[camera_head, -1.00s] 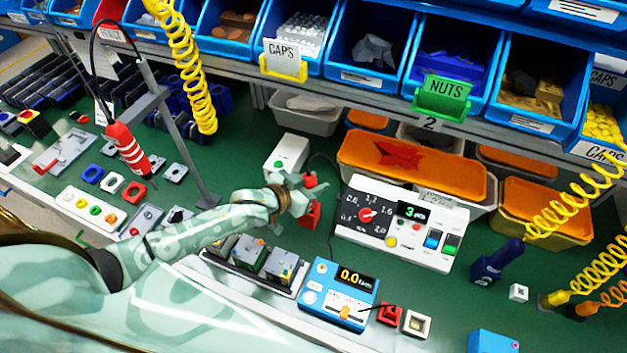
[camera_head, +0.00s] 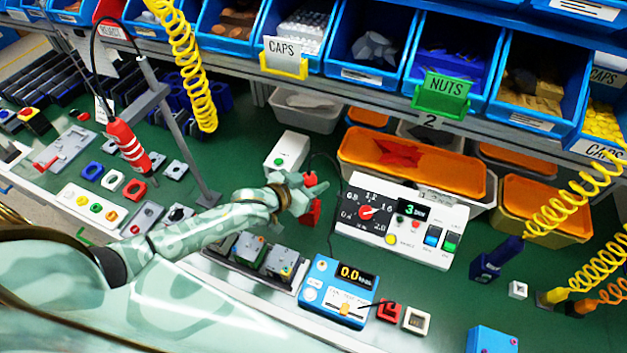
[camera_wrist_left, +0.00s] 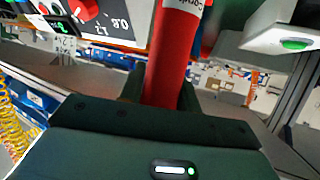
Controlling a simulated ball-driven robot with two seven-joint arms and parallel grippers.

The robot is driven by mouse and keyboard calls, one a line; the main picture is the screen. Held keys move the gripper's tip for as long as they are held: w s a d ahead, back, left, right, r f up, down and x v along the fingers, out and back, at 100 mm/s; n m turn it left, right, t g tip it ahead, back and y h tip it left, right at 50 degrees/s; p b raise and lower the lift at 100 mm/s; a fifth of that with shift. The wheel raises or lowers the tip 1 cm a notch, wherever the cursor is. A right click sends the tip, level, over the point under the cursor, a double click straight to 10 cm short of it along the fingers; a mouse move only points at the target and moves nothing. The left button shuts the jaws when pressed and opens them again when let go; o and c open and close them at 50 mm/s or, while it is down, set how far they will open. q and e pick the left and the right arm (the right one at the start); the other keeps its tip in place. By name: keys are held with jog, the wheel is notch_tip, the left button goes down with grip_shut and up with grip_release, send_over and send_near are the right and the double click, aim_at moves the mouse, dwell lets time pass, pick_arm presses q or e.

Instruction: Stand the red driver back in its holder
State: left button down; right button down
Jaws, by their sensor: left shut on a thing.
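My left gripper (camera_head: 304,192) is shut on the red driver (camera_head: 311,212), beside the white dial panel (camera_head: 425,198). The driver's red body shows above and below the fingers in the head view and looks close to upright. In the left wrist view the red driver (camera_wrist_left: 172,55) rises between the jaws, with a white label near its top. The fingers hide its middle. I cannot clearly pick out its holder, or tell whether the driver's lower end touches anything. My right gripper is not in view.
A white box with a green button (camera_head: 288,152) stands behind my left gripper. Grey fixtures (camera_head: 280,262) and a blue meter (camera_head: 338,290) stand in front. Another red tool (camera_head: 128,143) hangs at left from a stand (camera_head: 175,130). An orange-lidded tray (camera_head: 410,163) lies behind the panel.

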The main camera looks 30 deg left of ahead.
pick_arm(q)
jog(key=c, duration=0.9)
grip_release()
jog(key=shift+s, duration=0.25)
jog(key=p+v, duration=0.3)
jog(key=v, duration=1.3)
jog(key=shift+w+a+r, duration=0.1)
